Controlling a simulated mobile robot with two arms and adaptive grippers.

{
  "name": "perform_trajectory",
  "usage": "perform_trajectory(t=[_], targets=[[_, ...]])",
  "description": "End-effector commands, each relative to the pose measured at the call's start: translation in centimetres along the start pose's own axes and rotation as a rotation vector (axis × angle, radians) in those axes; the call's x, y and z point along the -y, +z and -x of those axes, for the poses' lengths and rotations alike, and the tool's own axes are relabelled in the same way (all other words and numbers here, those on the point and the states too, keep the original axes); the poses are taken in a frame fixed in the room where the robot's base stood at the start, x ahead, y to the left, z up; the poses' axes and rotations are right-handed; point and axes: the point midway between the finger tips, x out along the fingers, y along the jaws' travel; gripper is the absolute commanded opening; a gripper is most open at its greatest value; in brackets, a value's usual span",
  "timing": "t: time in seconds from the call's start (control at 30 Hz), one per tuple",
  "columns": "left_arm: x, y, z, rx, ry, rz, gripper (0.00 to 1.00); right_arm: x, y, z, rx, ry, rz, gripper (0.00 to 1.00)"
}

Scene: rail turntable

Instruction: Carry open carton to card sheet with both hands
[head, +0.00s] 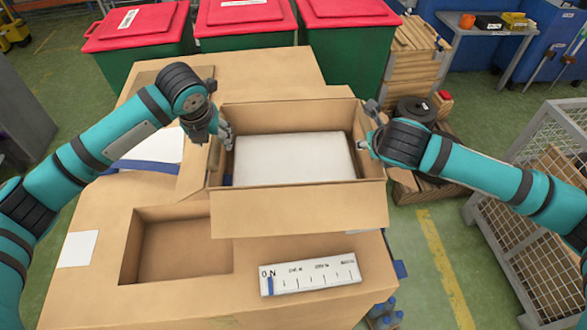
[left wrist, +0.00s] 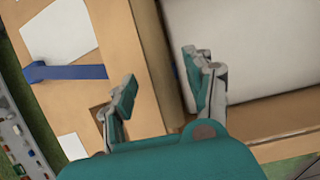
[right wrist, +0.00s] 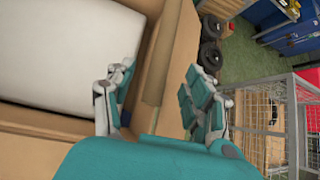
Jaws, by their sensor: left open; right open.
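The open carton (head: 298,212) stands on the cardboard-coloured table top with its flaps spread and a pale block (head: 295,160) inside. My left gripper (head: 222,133) is open at the carton's left wall. In the left wrist view, its fingers (left wrist: 160,88) are spread with that wall between them. My right gripper (head: 368,138) is open at the right wall; in the right wrist view its fingers (right wrist: 157,88) are on either side of that wall. A white sheet (head: 158,147), possibly the card sheet, lies left of the carton, partly hidden by my left arm, with a blue strip beside it.
A rectangular recess (head: 178,250) is in the table top at front left. A white ruler-like scale plate (head: 310,275) lies in front of the carton. Red-lidded green bins (head: 240,25) stand behind. A wire cage (head: 530,220) stands to the right.

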Motion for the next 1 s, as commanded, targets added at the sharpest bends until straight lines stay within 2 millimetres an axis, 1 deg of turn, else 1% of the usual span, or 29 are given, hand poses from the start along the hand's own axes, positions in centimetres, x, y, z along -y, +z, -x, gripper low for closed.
perform_trajectory(t=[0.03,0.1,0.2,0.3,0.5,0.77,0.87,1.0], targets=[[0.0,-0.1,-1.1,-0.004,0.0,0.001,0.54,0.0,-0.1,-1.1,-0.003,-0.002,-0.001,0.53],[0.0,-0.1,-2.4,-0.004,0.0,0.0,0.54,0.0,0.0,-2.3,-0.001,-0.001,-0.002,0.53],[0.0,-0.1,-3.9,-0.002,0.0,0.0,0.54,0.0,0.0,-3.8,-0.002,-0.002,-0.001,0.53],[0.1,0.0,-5.0,-0.002,-0.001,-0.001,0.54,0.0,0.0,-4.9,-0.001,0.0,-0.001,0.53],[0.0,0.0,-6.0,0.0,0.0,-0.001,0.54,0.0,0.0,-6.0,0.0,-0.001,-0.001,0.53],[0.0,0.0,-6.0,0.0,-0.001,-0.001,0.54,0.0,0.0,-6.0,0.001,0.0,0.0,0.53],[0.0,0.0,-6.0,0.0,-0.001,-0.001,0.42,0.0,0.0,-6.0,0.001,0.0,-0.001,0.41],[0.0,0.0,-6.0,0.0,0.0,-0.001,0.23,0.0,0.0,-6.0,0.001,0.0,-0.001,0.23]])
